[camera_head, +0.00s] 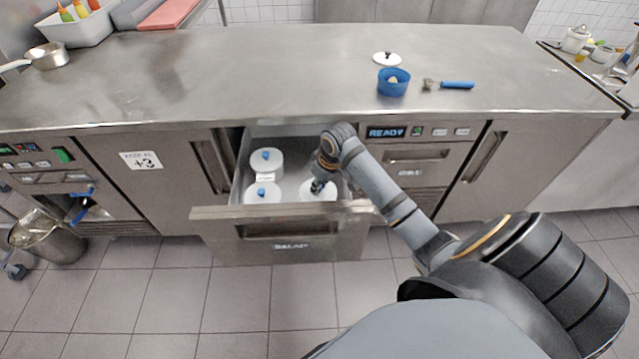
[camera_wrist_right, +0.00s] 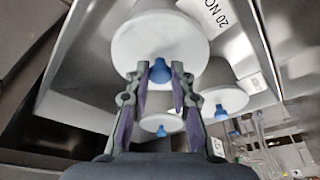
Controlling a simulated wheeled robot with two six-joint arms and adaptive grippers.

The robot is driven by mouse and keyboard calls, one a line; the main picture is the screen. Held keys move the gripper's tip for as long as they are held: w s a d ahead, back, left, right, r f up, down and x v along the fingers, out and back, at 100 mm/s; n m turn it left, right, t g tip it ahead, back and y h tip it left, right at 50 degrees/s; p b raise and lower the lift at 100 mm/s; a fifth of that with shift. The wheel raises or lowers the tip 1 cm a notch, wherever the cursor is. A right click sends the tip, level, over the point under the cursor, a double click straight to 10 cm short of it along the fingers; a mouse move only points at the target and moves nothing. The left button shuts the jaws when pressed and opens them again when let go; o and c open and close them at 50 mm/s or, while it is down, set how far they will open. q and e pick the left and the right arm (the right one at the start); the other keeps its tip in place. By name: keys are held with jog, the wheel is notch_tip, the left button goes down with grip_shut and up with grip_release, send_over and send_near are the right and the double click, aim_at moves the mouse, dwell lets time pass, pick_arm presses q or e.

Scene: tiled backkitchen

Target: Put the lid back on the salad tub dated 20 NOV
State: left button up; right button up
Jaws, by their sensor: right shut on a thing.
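An open drawer (camera_head: 285,225) below the counter holds several pale tubs with white lids and blue knobs. My right gripper (camera_head: 317,186) reaches into its right side. The right wrist view shows the gripper (camera_wrist_right: 163,92) shut on the blue knob of a white lid (camera_wrist_right: 135,45). That lid (camera_head: 325,196) is at the mouth of the tub whose label (camera_wrist_right: 222,12) reads "20 NO", the rest cut off. I cannot tell whether it is fully seated. Two other lidded tubs, rear (camera_head: 268,166) and front (camera_head: 259,194), stand to the left. My left gripper is not in view.
On the counter (camera_head: 250,70) are a small white lid with a dark knob (camera_head: 387,58), a blue bowl (camera_head: 393,86) and a blue-handled tool (camera_head: 456,85). A saucepan (camera_head: 49,57) stands far left. The drawer walls are close around my right gripper. The counter middle is clear.

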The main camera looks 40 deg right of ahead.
dwell(0.4)
jog(key=o, duration=1)
jog(key=shift+o, duration=0.3)
jog(key=o, duration=0.4)
jog(key=shift+o, duration=0.2)
notch_tip(320, 180, up, 7)
jog(key=p, duration=0.9)
jog(key=shift+c, duration=0.4)
